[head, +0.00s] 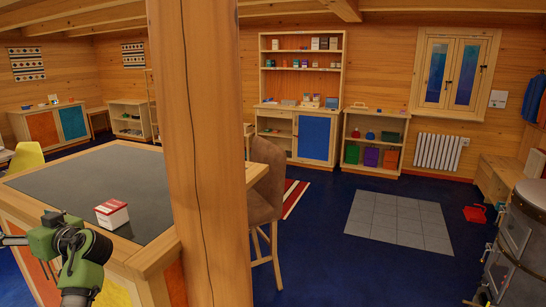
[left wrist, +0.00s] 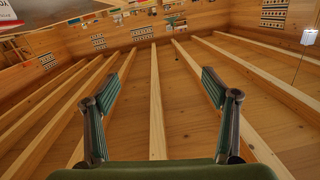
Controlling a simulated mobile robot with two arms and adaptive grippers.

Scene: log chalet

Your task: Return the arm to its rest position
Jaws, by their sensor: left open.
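My left arm (head: 75,255) is bent at the lower left of the head view, beside the near edge of the counter. Its fingertips cannot be made out there. In the left wrist view my left gripper (left wrist: 158,88) has its two fingers spread wide, with nothing between them. Behind the fingers are wooden ceiling beams and a log wall. A white and red box (head: 112,213) stands on the counter's dark top, just right of and beyond my left arm. My right gripper is in neither view.
The counter (head: 85,185) fills the left, close to my arm. A thick wooden post (head: 205,150) rises right of it. A brown chair (head: 267,185) stands behind the post. Blue floor with a grey tiled patch (head: 398,220) lies open at right; a metal stove (head: 522,240) stands far right.

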